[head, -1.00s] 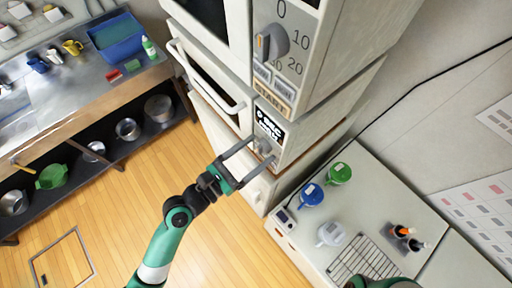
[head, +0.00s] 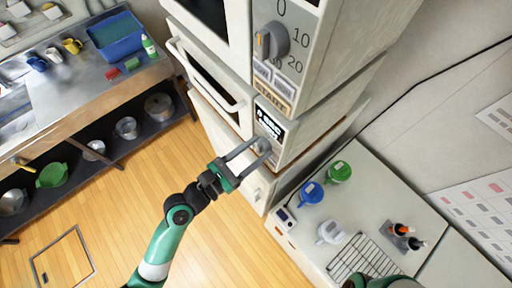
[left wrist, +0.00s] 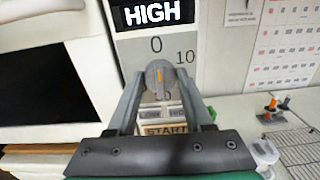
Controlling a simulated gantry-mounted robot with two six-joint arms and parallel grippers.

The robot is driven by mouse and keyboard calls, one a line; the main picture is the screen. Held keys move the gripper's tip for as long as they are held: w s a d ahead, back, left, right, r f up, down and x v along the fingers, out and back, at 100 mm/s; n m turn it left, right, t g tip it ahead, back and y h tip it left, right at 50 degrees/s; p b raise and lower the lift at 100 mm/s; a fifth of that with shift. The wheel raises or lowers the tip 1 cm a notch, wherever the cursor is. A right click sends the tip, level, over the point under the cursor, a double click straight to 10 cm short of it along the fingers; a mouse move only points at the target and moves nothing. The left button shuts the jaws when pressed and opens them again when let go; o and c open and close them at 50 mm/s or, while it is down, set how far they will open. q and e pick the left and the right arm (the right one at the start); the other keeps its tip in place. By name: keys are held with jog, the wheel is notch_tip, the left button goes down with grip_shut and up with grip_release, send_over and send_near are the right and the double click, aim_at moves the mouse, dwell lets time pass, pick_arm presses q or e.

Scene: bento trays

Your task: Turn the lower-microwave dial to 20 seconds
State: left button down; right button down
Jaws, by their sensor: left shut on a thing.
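The lower microwave's grey dial (head: 264,146) is on the front panel under its lit display (head: 268,122). In the left wrist view the dial (left wrist: 160,72) has an orange mark pointing up toward the 0, with a 10 to its right; the lower numbers are mostly hidden. The display (left wrist: 159,12) reads HIGH. My left gripper (head: 263,152) is shut on the dial, one finger on each side, as the left wrist view (left wrist: 160,88) also shows. The START label (left wrist: 166,129) is partly visible between the fingers. My right gripper is out of view; only a green arm part shows at the bottom.
The upper microwave's dial (head: 273,40) is above, its panel jutting out. A white counter (head: 384,205) at the right holds blue and green lidded items, a wire rack (head: 362,258) and bottles. A steel sink counter (head: 85,85) is at the left.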

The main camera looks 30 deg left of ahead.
pick_arm(q)
jog(key=m, duration=0.2)
jog(key=shift+m, duration=0.3)
jog(key=m, duration=0.2)
jog(key=shift+d+m, duration=0.1)
jog(key=shift+m, duration=0.3)
jog(key=m, duration=0.5)
jog(key=shift+f, duration=0.1)
jog(key=m+b, duration=0.2)
jog(key=m, duration=0.4)
jog(key=shift+f+m, duration=0.1)
jog(key=shift+m, duration=0.3)
jog(key=m+b, duration=0.1)
jog(key=m, duration=0.2)
jog(key=shift+m+b, duration=0.3)
jog(key=shift+b, duration=0.1)
jog(key=shift+m+b, duration=0.5)
jog(key=shift+m, duration=0.8)
